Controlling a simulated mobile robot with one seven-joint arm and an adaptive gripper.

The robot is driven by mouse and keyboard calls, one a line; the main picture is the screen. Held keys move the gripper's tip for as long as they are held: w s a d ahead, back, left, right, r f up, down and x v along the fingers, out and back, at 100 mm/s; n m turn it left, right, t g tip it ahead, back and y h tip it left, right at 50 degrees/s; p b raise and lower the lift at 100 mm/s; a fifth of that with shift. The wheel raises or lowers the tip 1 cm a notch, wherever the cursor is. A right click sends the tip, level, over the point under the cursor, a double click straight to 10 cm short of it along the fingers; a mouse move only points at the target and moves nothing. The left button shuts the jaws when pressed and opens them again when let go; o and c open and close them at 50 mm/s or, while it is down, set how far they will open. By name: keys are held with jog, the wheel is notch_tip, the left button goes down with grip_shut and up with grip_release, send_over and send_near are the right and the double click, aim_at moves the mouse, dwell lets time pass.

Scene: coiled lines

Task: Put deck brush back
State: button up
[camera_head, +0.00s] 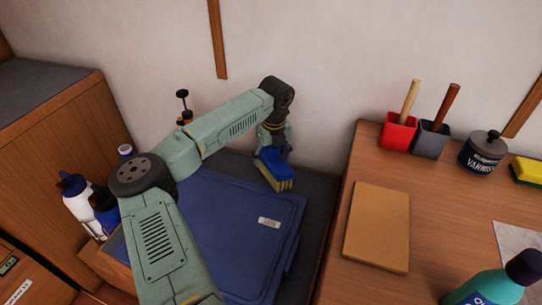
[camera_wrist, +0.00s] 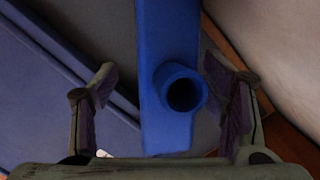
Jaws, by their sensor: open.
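The deck brush (camera_head: 272,165) has a blue head with yellow bristles on its lower right side in the head view. It is at the far right corner of the blue lid, under the end of my arm. In the wrist view the blue brush head (camera_wrist: 165,55), with a round hollow socket, lies between the two fingers of my gripper (camera_wrist: 158,72). The fingers are spread apart, with a gap visible on each side of the brush. My gripper's fingers are mostly hidden in the head view, and I cannot tell what supports the brush.
A blue lid (camera_head: 245,195) lies left of the wooden table (camera_head: 320,270). The table bears a tan board (camera_head: 378,228), red (camera_head: 397,133) and grey (camera_head: 428,140) holders with wooden handles, a varnish tin (camera_head: 482,153) and a teal bottle (camera_head: 490,290). Bottles (camera_head: 80,205) stand left of my arm.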

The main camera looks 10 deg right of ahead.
aim_at(273, 160)
jog(key=shift+r+p, duration=0.5)
notch_tip(273, 160, up, 12)
jog(key=s+b, duration=0.1)
jog(key=b, duration=0.2)
jog(key=shift+s+d+f, duration=0.15)
jog(key=shift+s+f, duration=0.05)
